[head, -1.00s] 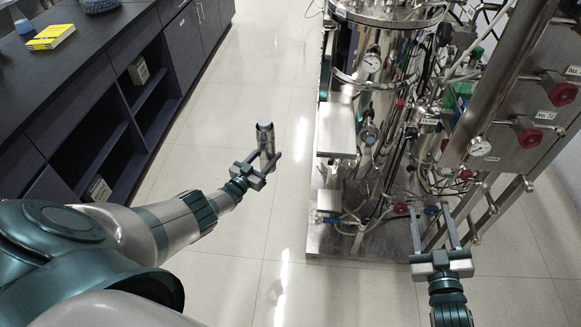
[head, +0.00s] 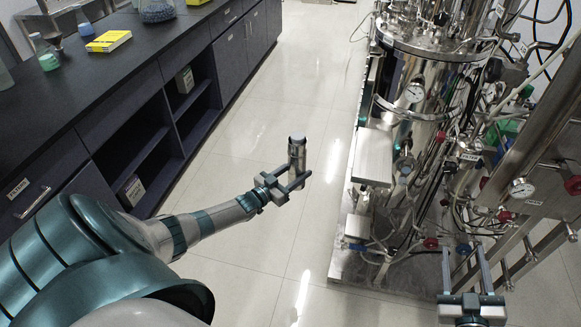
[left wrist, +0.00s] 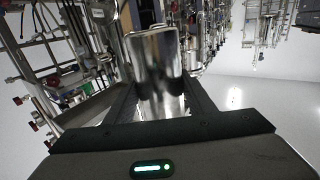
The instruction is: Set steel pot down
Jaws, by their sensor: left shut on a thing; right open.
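My right gripper (head: 480,270) is open and empty at the lower right of the head view, in front of the steel equipment.
A dark counter (head: 75,90) with open shelves runs along the left, bearing a yellow book (head: 109,41) and glassware. A steel reactor skid (head: 415,110) with pipes and red-handled valves fills the right. Bare tiled floor (head: 262,125) lies between them.

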